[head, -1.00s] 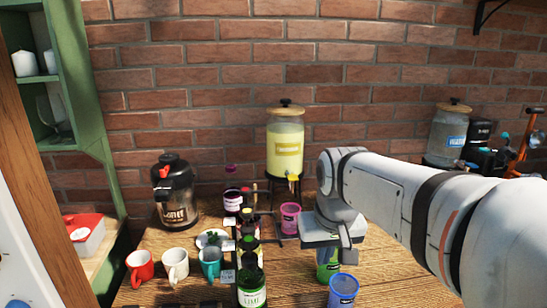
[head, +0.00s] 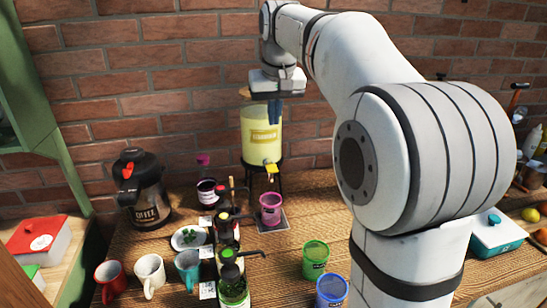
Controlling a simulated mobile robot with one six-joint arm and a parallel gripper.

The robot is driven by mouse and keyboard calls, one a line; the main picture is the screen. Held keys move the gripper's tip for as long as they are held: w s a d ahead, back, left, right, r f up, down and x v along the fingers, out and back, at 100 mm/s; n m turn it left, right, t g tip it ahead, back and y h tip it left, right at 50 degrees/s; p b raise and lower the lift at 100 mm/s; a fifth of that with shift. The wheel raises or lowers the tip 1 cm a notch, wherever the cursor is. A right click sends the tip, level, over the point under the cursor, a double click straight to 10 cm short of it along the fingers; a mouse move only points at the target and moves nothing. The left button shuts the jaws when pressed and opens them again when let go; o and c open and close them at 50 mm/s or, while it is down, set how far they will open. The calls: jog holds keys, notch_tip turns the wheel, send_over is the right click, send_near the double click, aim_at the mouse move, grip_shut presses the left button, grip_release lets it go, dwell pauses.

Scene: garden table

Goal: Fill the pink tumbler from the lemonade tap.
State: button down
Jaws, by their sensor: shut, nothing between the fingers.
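The lemonade dispenser (head: 262,143) is a clear jar of yellow drink with a yellow label, standing on a dark stand against the brick wall. Its tap (head: 271,168) has a yellow lever at the front, low on the jar. The pink tumbler (head: 270,208) stands upright on a dark square mat (head: 281,225) below the tap. I cannot tell whether any drink is in it. My gripper (head: 274,122) is shut and empty, pointing down in front of the upper part of the jar, above the tap and tumbler. It hides part of the jar and lid.
A green tumbler (head: 315,259) and a blue tumbler (head: 331,291) stand at the front right. Several bottles (head: 233,286) with pourers stand in a row left of them. Mugs (head: 149,274) and a coffee pot (head: 146,200) are at the left.

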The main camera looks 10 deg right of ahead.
send_near(272, 167)
jog(key=x, duration=0.5)
jog(key=shift+w+f+p, duration=0.15)
jog(key=shift+w+p, duration=0.1)
jog(key=shift+p, duration=0.15)
jog(key=shift+f, duration=0.6)
jog(key=shift+f, duration=0.1)
